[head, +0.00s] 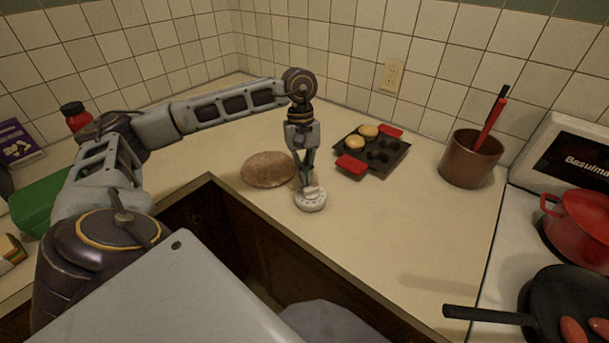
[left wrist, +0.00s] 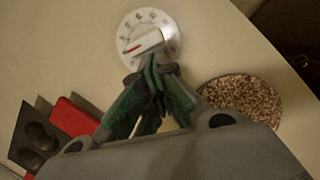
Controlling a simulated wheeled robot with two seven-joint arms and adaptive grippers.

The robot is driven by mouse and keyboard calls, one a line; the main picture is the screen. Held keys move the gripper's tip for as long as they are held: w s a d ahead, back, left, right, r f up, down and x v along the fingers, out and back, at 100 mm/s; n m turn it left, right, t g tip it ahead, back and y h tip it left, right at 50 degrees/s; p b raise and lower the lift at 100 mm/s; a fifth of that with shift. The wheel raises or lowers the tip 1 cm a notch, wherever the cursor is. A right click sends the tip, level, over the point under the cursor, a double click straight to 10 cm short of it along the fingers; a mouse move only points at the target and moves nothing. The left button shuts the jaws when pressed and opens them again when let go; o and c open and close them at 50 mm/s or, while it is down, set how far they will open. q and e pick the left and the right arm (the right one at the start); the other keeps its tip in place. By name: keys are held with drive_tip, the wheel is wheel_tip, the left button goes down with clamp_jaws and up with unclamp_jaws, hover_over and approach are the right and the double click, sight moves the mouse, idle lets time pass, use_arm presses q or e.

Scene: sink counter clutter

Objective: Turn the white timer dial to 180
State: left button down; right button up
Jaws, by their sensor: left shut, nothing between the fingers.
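The white timer dial (head: 311,200) lies on the counter near its front edge, just right of the sink corner. In the left wrist view the timer dial (left wrist: 133,22) shows dark marks around its rim, a raised white bar across the middle and a red mark on the bar. My left gripper (head: 308,183) points down at the dial from above. Its fingertips (left wrist: 153,70) are together and at or very near the raised bar; I cannot tell whether they touch it. Nothing is between them. The marks are too blurred to read. My right gripper is not in view.
A round speckled board (head: 267,169) lies close to the left of the dial. A muffin tin (head: 383,158) with red handles stands behind right. A copper pot (head: 470,160) and the stove with a black pan (head: 566,308) are at the right. The counter right of the dial is clear.

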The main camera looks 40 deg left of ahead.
use_arm(q)
drive_tip(key=s+v, duration=0.1)
drive_tip(key=v, duration=0.6)
drive_tip(key=shift+w, duration=0.45)
drive_tip(key=c, duration=2.2)
unclamp_jaws()
drive_tip(key=o, duration=0.7)
drive_tip(key=shift+r, duration=0.2)
drive_tip(key=shift+o, duration=0.3)
drive_tip(key=p+v, duration=0.3)
drive_tip(key=d+p+v, duration=0.1)
drive_tip(key=p, duration=0.1)
drive_tip(key=shift+s+a+r, duration=0.15)
drive_tip(key=shift+s+r, duration=0.1)
drive_tip(key=shift+r, duration=0.15)
drive_tip(key=shift+s+f+p, duration=0.1)
drive_tip(key=shift+f+p, duration=0.05)
drive_tip(key=shift+p, duration=0.2)
